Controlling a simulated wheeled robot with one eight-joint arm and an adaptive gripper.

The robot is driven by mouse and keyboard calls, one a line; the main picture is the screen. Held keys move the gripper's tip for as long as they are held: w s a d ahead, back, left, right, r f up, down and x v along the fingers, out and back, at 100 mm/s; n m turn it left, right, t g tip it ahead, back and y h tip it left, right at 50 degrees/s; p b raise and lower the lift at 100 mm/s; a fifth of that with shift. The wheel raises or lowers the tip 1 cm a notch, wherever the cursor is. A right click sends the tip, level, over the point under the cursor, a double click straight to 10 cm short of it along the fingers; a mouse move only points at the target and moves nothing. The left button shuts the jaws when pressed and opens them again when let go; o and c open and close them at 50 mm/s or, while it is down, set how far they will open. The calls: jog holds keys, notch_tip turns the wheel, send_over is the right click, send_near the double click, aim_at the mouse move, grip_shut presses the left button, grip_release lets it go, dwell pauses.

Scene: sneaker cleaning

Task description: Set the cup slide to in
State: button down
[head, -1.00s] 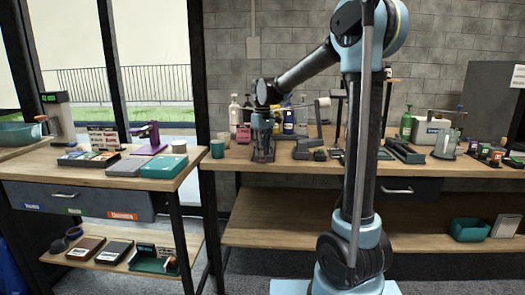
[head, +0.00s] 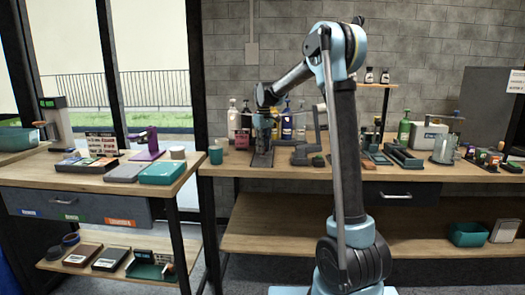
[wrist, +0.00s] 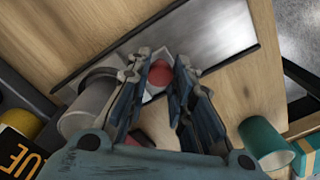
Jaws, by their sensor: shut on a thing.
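The cup slide shows as a long flat metal track (wrist: 205,45) on the wooden bench in the wrist view. A red knob (wrist: 160,76) on a small pale mount stands at the track. My gripper (wrist: 160,90) has its fingers on both sides of the knob and is shut on it. A grey cylindrical cup (wrist: 88,108) is beside the left finger, partly hidden by it. In the head view my gripper (head: 262,146) points down over the dark track (head: 262,160) at the bench's left part. The knob and cup cannot be made out there.
A teal cup (head: 216,155) stands left of the track; it also shows in the wrist view (wrist: 266,142). Bottles (head: 287,122) stand behind my gripper. A dark device (head: 306,152) is close on the right. A separate side table (head: 60,180) stands at left.

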jog(key=shift+w, duration=0.1)
jog(key=c, duration=1.4)
grip_release()
jog(key=shift+o, duration=0.2)
notch_tip(320, 180, up, 12)
jog(key=shift+c, duration=0.2)
